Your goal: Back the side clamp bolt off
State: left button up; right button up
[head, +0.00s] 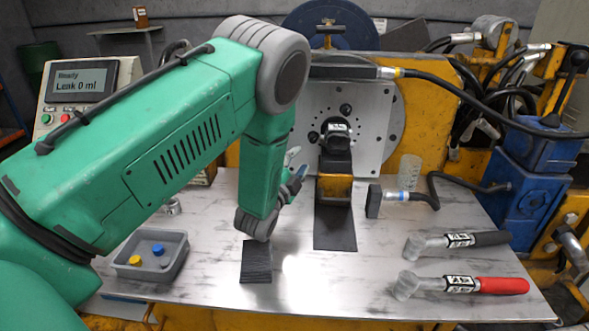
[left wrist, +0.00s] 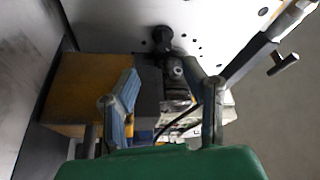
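The motor (head: 336,138) is a dark body against the light mounting plate (head: 374,110), above a yellow and black block (head: 335,188). In the left wrist view the yellow block (left wrist: 85,88) lies left of the motor parts (left wrist: 175,75). My left gripper (head: 292,186) is left of the block, partly hidden by my arm. In the left wrist view its two fingers (left wrist: 165,103) are apart, with nothing seen held between them. A grey rod (left wrist: 91,138) shows beside the left finger; I cannot tell whether it is the side clamp bolt. My right gripper is not in view.
A grey tray (head: 150,272) with blue and yellow caps stands at the front left. Two wrenches, black-handled (head: 478,239) and red-handled (head: 500,286), lie at the right. A clear cup (head: 409,172) and a hose end (head: 374,201) are right of the block. The display (head: 80,80) reads "Ready, Leak 0 ml".

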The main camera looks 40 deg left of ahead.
pick_arm(q)
jog(key=shift+v, duration=1.7)
jog(key=shift+f, duration=0.1)
